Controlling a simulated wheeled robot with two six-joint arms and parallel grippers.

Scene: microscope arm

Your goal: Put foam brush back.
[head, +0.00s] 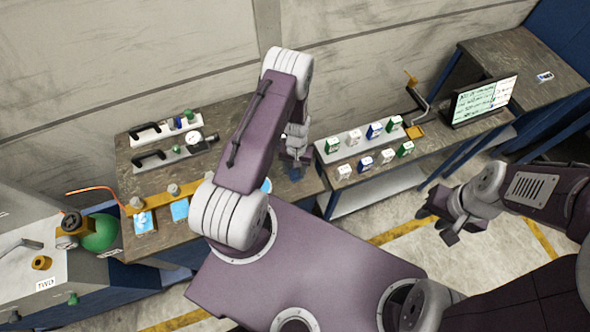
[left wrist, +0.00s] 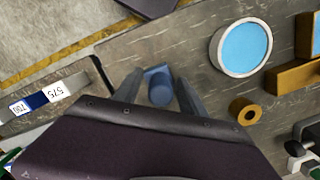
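A small blue object with a rounded end, possibly the foam brush, lies between my left gripper's fingers in the left wrist view (left wrist: 160,88). Its full shape is partly hidden, so I cannot be sure what it is. My left gripper (head: 295,155) points down over the right end of the dark workbench (head: 125,180). Its fingers also show in the left wrist view (left wrist: 158,95), spread on either side of the blue object with a gap visible. My right gripper (head: 440,222) hangs over the floor at the right, empty, with its fingers apart.
A round blue-faced dish (left wrist: 241,47) and a brass ring (left wrist: 245,112) are beside the gripper. A yellow rack with blue pads (head: 180,210) and a dial gauge (head: 194,138) are on the bench. Small labelled boxes (head: 354,138) stand on a shelf to the right.

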